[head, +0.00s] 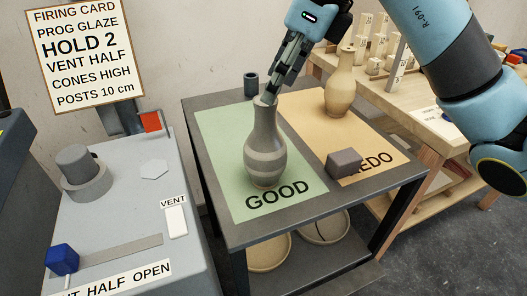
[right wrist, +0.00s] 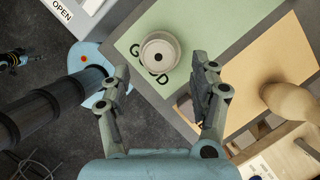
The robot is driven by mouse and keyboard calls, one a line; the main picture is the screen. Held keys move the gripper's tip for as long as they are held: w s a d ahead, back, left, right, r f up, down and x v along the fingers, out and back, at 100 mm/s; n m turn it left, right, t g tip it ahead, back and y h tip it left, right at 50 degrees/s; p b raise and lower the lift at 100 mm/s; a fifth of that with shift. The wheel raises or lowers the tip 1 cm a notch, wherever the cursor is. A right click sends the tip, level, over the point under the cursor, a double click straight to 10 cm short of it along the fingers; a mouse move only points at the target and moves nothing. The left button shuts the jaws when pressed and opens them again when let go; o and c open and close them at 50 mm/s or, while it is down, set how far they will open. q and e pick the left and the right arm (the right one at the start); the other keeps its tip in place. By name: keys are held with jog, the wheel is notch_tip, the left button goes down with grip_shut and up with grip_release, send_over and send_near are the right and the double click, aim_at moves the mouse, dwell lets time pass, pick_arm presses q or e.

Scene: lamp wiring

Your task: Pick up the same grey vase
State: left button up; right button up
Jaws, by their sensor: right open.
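The grey vase (head: 264,150), banded with lighter rings, stands upright on the green GOOD mat (head: 221,150). My right gripper (head: 273,95) is open and comes down from above at the vase's neck and rim. In the right wrist view, the vase (right wrist: 160,52) shows from above, its round mouth ahead of and between the spread fingers of the right gripper (right wrist: 160,72). The fingers look apart from the vase, with nothing between them. Whether a finger touches the rim in the head view cannot be told.
A tan vase (head: 341,88) and a dark block (head: 343,162) stand on the orange REDO mat (head: 300,105). A small dark cup (head: 251,84) stands behind the grey vase. A grey control cabinet (head: 125,215) is at left, a wooden bench (head: 425,120) at right.

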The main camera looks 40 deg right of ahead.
aim_at(265, 106)
jog(key=shift+w+a+f, duration=0.1)
jog(key=shift+f, duration=0.25)
jog(key=x, duration=0.5)
pick_arm(q)
jog(key=shift+w+r+t, duration=0.1)
jog(key=shift+w+t, duration=0.2)
jog(key=shift+w, duration=0.75)
pick_arm(e)
jog(key=c, duration=0.4)
pick_arm(q)
jog(key=shift+s, duration=0.35)
pick_arm(e)
grip_shut()
jog(key=shift+r, duration=0.1)
